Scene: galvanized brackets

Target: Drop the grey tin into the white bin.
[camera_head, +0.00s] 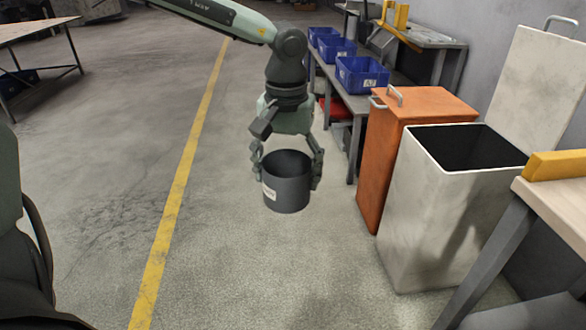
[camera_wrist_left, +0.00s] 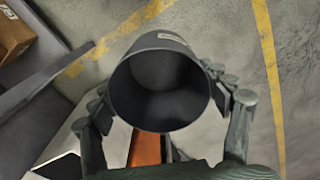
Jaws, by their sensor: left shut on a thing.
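A dark grey, open-topped tin (camera_head: 287,188) with a white label is held in the air over the floor, upright in the head view. My left gripper (camera_head: 287,172) is shut on it, with one finger on each side. In the left wrist view the tin (camera_wrist_left: 160,118) fills the middle between the fingers (camera_wrist_left: 165,105) and looks empty inside. The white bin (camera_head: 440,205) stands to the right of the tin, apart from it. Its lid (camera_head: 540,90) is raised at the back and its dark opening shows. My right gripper is not in view.
An orange bin (camera_head: 385,165) with a closed, handled lid stands behind the white bin. A wooden-topped table (camera_head: 560,200) with a yellow edge piece is at the right. Blue boxes (camera_head: 362,75) line a bench behind. The floor around the yellow line (camera_head: 185,175) is clear.

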